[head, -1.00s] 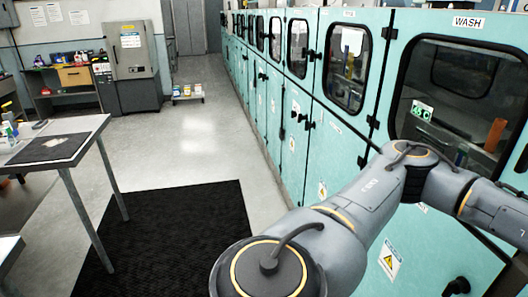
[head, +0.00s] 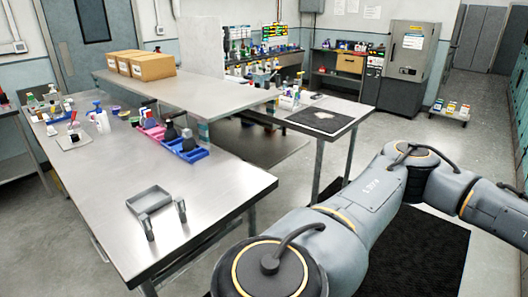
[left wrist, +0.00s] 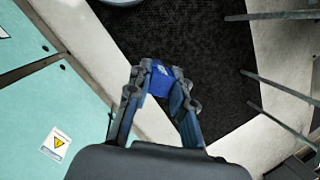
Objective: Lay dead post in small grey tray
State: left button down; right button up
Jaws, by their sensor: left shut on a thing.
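The small grey tray (head: 149,201) lies on the near steel table (head: 219,183), close to its front right corner, and looks empty. Two short grey upright pieces (head: 181,211) stand at its near side. In the left wrist view my left gripper (left wrist: 158,92) is shut on a small blue piece (left wrist: 162,80), held between the fingertips above the floor. Only part of this piece shows, and I cannot tell if it is the dead post. Neither gripper shows in the head view, and my right gripper is out of sight.
Blue (head: 188,148) and pink (head: 150,126) bins with bottles stand farther back on the near table. A black floor mat (head: 425,237) lies by my arm.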

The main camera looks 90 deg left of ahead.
aim_at(150, 203)
jog(key=k+j+u, duration=0.1)
jog(key=k+u, duration=0.15)
jog(key=u, duration=0.15)
jog(key=k+j+u, duration=0.1)
jog(key=u, duration=0.25)
jog(key=k+j+u, duration=0.25)
jog(key=u, duration=0.15)
jog(key=k+j+u, duration=0.2)
jog(key=u, duration=0.2)
jog(key=k+j+u, duration=0.1)
jog(key=j, duration=0.85)
jog(key=i, duration=0.25)
